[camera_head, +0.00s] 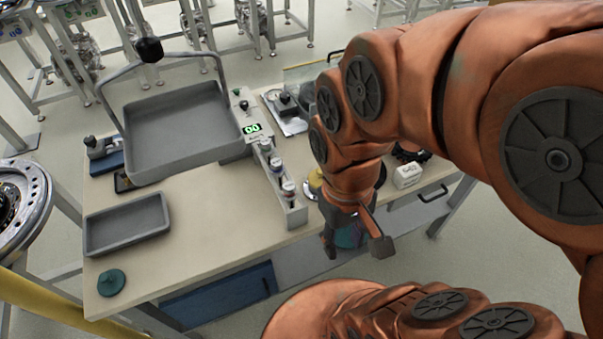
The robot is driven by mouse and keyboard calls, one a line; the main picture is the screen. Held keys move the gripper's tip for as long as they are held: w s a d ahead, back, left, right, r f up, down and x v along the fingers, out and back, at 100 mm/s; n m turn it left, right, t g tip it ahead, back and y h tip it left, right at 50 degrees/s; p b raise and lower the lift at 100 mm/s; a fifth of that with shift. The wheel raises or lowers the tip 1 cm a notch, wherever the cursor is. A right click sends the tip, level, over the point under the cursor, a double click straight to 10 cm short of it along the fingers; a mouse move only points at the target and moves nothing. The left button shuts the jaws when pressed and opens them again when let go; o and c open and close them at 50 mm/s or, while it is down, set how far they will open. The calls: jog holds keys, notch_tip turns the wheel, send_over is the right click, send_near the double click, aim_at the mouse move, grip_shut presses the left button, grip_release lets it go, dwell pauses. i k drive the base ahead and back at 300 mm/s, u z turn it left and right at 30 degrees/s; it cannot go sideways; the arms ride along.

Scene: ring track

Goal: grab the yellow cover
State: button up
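A small yellow thing (315,179), likely the yellow cover, shows at the right part of the workbench. My arm hides most of it, so its full shape cannot be seen. My gripper (350,241) points down at the bench's front edge, right of and in front of the yellow patch in the picture.
The workbench (215,215) holds a large grey tray (185,125) with a raised handle, a shallow grey tray (127,224), a green disc (111,282), a holder with several small bottles (288,188) and a white box (407,175). Bare tabletop lies front-centre.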

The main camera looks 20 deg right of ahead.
aim_at(315, 178)
jog(key=z, duration=1.85)
jog(key=k, duration=1.15)
jog(key=u, duration=1.5)
jog(key=i, duration=0.5)
jog(key=z, duration=0.05)
